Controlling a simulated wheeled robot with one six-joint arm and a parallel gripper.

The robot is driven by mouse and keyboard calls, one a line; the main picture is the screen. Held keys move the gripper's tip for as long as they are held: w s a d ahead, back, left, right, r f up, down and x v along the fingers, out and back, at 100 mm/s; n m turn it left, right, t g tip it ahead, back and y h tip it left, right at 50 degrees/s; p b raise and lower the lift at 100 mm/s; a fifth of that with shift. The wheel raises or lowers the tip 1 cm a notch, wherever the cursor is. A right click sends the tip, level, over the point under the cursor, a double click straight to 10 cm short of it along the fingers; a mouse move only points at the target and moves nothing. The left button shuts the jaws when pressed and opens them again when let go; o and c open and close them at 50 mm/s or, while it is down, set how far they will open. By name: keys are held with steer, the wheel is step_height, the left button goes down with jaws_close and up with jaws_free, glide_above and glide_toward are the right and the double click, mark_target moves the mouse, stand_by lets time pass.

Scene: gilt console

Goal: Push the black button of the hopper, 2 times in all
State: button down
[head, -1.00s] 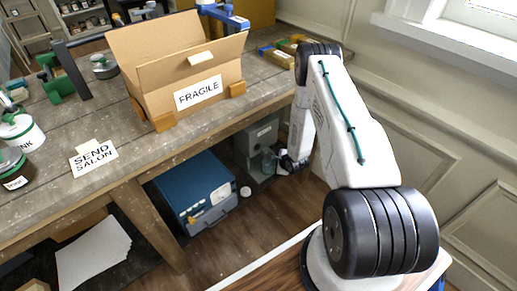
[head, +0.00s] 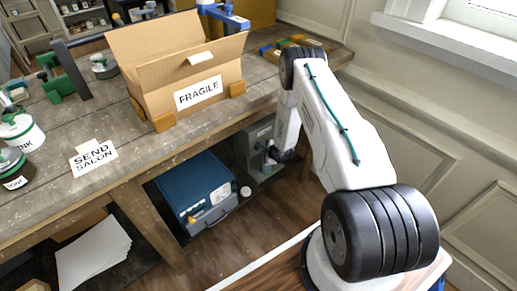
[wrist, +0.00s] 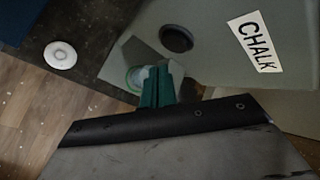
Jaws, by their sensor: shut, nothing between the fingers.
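The hopper is a grey box with a CHALK label, low under the bench; it shows in the wrist view (wrist: 225,45) and partly in the head view (head: 257,135). A dark round black button (wrist: 177,39) sits on its face in the wrist view. My gripper (wrist: 162,72) has green fingers, shut and empty, close to the hopper and below the button in the picture. I cannot tell whether they touch anything. A clear vessel with a green rim (wrist: 134,78) shows just left of the fingertips, partly hidden. In the head view my arm hides the fingertips.
A blue case (head: 193,190) stands under the bench left of the hopper. A white round disc (wrist: 61,55) lies beside the hopper. The bench top (head: 150,150) overhangs them and carries a FRAGILE carton (head: 165,85). A panelled wall (head: 425,140) is at the right.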

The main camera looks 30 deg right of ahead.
steer(key=shift+w+a, duration=0.15)
steer(key=shift+w, duration=0.35)
steer(key=shift+w, duration=0.1)
stand_by(1.6)
steer(key=shift+w, duration=0.35)
steer(key=shift+w+a, duration=0.1)
steer(key=shift+w, duration=0.25)
stand_by(0.6)
stand_by(0.3)
steer(key=shift+s, duration=0.75)
steer(key=shift+s+d, duration=0.25)
steer(key=shift+s, duration=1)
steer(key=shift+s+d, duration=0.25)
steer(key=shift+s, duration=1)
